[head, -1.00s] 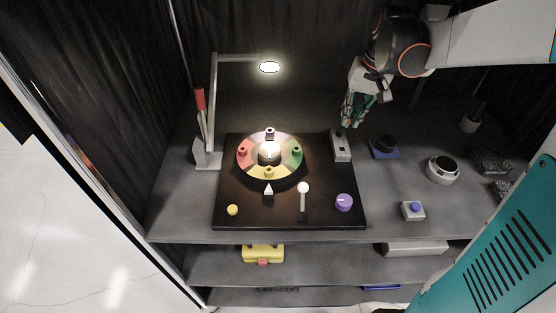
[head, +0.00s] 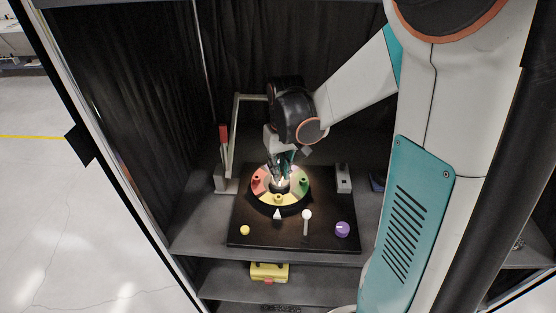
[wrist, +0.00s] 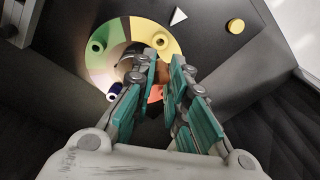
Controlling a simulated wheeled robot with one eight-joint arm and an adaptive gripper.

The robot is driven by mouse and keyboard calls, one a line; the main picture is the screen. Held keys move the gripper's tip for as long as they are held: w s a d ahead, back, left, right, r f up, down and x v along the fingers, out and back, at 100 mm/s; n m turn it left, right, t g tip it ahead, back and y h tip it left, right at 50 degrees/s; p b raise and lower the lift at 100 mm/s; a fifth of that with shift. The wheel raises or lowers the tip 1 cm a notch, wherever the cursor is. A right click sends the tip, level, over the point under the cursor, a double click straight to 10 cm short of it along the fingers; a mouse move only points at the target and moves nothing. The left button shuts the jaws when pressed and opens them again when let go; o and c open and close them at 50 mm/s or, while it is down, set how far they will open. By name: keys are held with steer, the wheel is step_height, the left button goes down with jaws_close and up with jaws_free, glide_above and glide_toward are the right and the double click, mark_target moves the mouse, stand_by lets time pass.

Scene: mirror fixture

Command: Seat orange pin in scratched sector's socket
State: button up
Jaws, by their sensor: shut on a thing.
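My gripper (head: 281,166) is over the back part of the coloured ring (head: 293,197). In the wrist view my gripper (wrist: 160,70) is closed around a small orange-brown piece (wrist: 163,74), seemingly the orange pin; the fingers hide most of it. Red (head: 256,182), yellow (head: 279,199) and green (head: 304,182) sockets stand on their sectors. The wrist view also shows a dark purple socket (wrist: 115,90). I cannot tell whether the pin touches any socket, or which sector is scratched.
The ring stands on a black board (head: 255,228) with a yellow button (head: 245,230), a white-knobbed lever (head: 306,216) and a purple knob (head: 342,229). A lamp post (head: 228,165) rises at the left and a grey block (head: 343,179) stands at the right.

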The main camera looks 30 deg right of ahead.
steer(key=shift+a+f, duration=0.2)
steer(key=shift+f+b, duration=2.35)
steer(key=shift+f, duration=0.6)
steer(key=shift+f+b, duration=1.2)
steer(key=shift+f, duration=0.1)
steer(key=o, duration=0.9)
steer(key=shift+c, duration=0.2)
steer(key=shift+d+r, duration=0.1)
steer(key=shift+r, duration=0.1)
step_height(320, 180, up, 12)
steer(key=s+a+r+n+t+h+p, duration=0.1)
steer(key=s+a+r+n+t, duration=0.1)
steer(key=a, duration=0.2)
steer(key=s+a+r+n+t+p, duration=0.1)
steer(key=s+a+r, duration=0.1)
steer(key=s+a, duration=0.15)
steer(key=s+a+f+m+t+b, duration=0.1)
steer(key=s+a+f+t+b, duration=0.1)
steer(key=s, duration=0.5)
steer(key=shift+s+a+m+t+y, duration=0.3)
steer(key=shift+s+a+m+t, duration=0.1)
steer(key=shift+t, duration=0.3)
